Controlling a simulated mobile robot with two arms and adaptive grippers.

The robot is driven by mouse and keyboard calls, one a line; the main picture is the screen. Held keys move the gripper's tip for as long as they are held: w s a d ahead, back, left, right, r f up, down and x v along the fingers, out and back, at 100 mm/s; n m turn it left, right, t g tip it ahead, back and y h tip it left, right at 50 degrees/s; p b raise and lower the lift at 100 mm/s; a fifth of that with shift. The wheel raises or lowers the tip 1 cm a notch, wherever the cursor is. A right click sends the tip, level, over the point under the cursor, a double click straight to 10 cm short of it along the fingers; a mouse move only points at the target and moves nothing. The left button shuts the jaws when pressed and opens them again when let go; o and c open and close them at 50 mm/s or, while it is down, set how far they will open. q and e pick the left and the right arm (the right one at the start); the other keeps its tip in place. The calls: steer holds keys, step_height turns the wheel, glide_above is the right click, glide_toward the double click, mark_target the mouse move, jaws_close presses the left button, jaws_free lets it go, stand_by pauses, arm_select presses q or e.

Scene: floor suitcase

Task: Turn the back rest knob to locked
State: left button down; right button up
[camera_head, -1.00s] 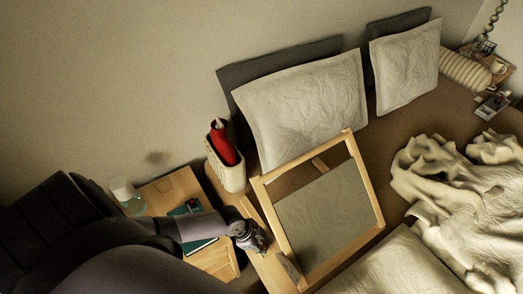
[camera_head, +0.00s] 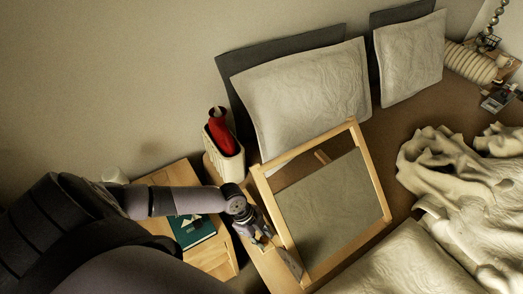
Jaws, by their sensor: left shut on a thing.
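The back rest is a light wooden frame (camera_head: 370,168) with a grey-green panel (camera_head: 325,205), tilted up on the bed in the middle of the view. My left gripper (camera_head: 264,242) is at the lower left side of this frame, next to its left rail. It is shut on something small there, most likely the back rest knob. The knob is hidden by the fingers and too small to make out, so its setting cannot be read. My right gripper is not in view.
A white holder (camera_head: 230,163) with a red object (camera_head: 217,130) stands just behind my left wrist. A wooden bedside table (camera_head: 213,256) with a teal book (camera_head: 193,232) lies under my forearm. Pillows (camera_head: 305,95) stand behind the back rest; a rumpled blanket (camera_head: 450,200) lies right.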

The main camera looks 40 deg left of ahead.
arm_select(q)
steer(key=c, duration=1.3)
jaws_free()
steer(key=v, duration=1.2)
